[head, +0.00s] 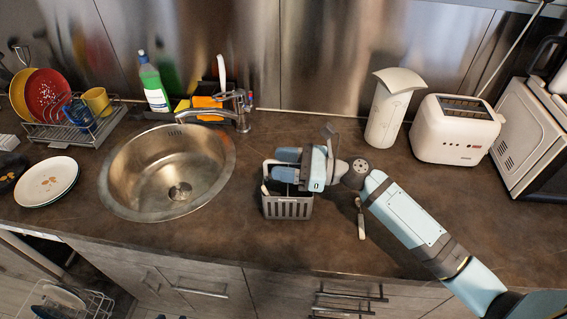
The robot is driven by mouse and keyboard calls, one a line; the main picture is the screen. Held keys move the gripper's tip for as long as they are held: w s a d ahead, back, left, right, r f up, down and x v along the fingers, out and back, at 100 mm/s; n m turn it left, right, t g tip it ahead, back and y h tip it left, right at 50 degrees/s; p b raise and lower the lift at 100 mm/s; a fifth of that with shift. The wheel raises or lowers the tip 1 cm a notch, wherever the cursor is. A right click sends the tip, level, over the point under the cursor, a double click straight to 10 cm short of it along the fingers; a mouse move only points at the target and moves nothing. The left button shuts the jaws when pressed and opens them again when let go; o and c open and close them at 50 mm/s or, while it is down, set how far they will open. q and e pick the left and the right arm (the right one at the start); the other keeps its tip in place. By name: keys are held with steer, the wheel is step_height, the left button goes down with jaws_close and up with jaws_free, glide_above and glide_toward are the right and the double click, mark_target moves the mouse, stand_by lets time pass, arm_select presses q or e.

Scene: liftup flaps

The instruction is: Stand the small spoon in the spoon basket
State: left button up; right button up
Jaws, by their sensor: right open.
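The grey slotted spoon basket (288,209) stands on the counter, right of the sink. My right gripper (280,164) is over the basket, its two blue fingers pointing left and apart with a gap between them. The gripper hides much of the basket's inside. A pale thin piece (265,188) shows at the basket's left side, perhaps a utensil handle. A slim metal utensil (360,218) lies on the counter right of the basket, near my right arm. I cannot tell which of these is the small spoon. My left gripper is not in view.
The round sink (140,175) with its tap (240,112) is left of the basket. A dish rack (75,130), plates (47,181) and a soap bottle (153,85) are farther left. A white canister (390,108), toaster (455,130) and microwave (530,140) stand at the right.

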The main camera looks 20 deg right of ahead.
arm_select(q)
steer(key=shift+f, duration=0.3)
arm_select(e)
steer(key=f, duration=0.2)
steer(key=s+f, duration=0.1)
steer(key=shift+f+g, duration=0.3)
steer(key=shift+f, duration=0.05)
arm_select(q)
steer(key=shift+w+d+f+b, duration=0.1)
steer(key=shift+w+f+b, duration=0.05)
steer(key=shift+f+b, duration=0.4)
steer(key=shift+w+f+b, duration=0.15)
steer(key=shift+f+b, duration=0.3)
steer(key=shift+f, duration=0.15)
arm_select(e)
steer(key=s+d+r, duration=0.1)
steer(key=s+d, duration=0.1)
steer(key=d, duration=0.4)
steer(key=s+d+r, duration=0.2)
steer(key=d, duration=0.4)
steer(key=shift+s+d, duration=0.2)
steer(key=shift+d, duration=0.2)
steer(key=shift+r, duration=0.15)
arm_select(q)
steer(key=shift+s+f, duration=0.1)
